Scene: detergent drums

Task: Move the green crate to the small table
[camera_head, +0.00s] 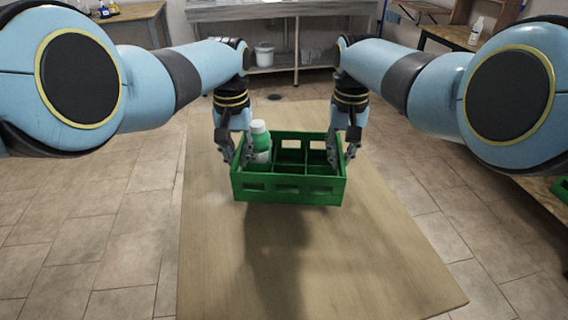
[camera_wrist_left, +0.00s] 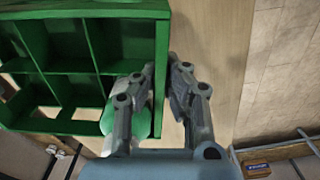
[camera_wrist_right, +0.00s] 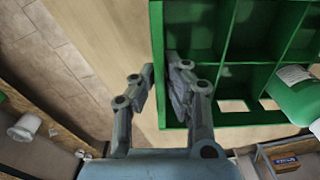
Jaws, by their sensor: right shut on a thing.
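The green crate (camera_head: 290,190), an open box with several compartments, is at the far part of the wooden table (camera_head: 340,260); I cannot tell whether it touches the top. A green bottle with a white cap (camera_head: 260,140) stands in its left compartment. My left gripper (camera_head: 237,160) has its fingers on both sides of the crate's left wall, closed on it; the wall also shows in the left wrist view (camera_wrist_left: 162,60). My right gripper (camera_head: 343,160) is shut on the right wall, which shows in the right wrist view (camera_wrist_right: 157,50). I cannot tell which table is the small one.
A side table with bottles (camera_head: 125,15) stands at the back left, another wooden table (camera_head: 450,35) at the back right. A metal bench (camera_head: 280,12) with a white bucket (camera_head: 264,55) is at the back. Another wooden surface shows at the right edge (camera_head: 545,195). Tiled floor lies on both sides.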

